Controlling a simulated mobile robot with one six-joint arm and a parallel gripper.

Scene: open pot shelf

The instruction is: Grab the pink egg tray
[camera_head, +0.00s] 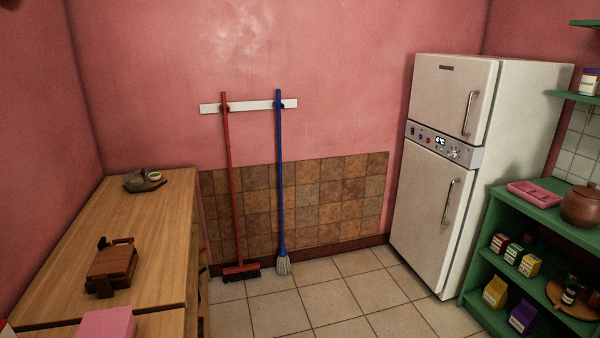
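A flat pink tray-like object (536,193) lies on the top of the green shelf at the right, just left of a brown clay pot. Its surface is too small to show whether it has egg cups. A second pink thing, a plain block-like shape (106,323), sits on the wooden counter at the bottom left, cut off by the frame edge. I cannot tell for certain which one is the egg tray. My gripper is not in view.
The green shelf (497,220) holds the clay pot (582,205), small boxes and a round wooden tray. A white fridge (440,170) stands beside it. The wooden counter (160,215) is at left. A red broom and blue mop hang behind. The tiled floor (335,310) is clear.

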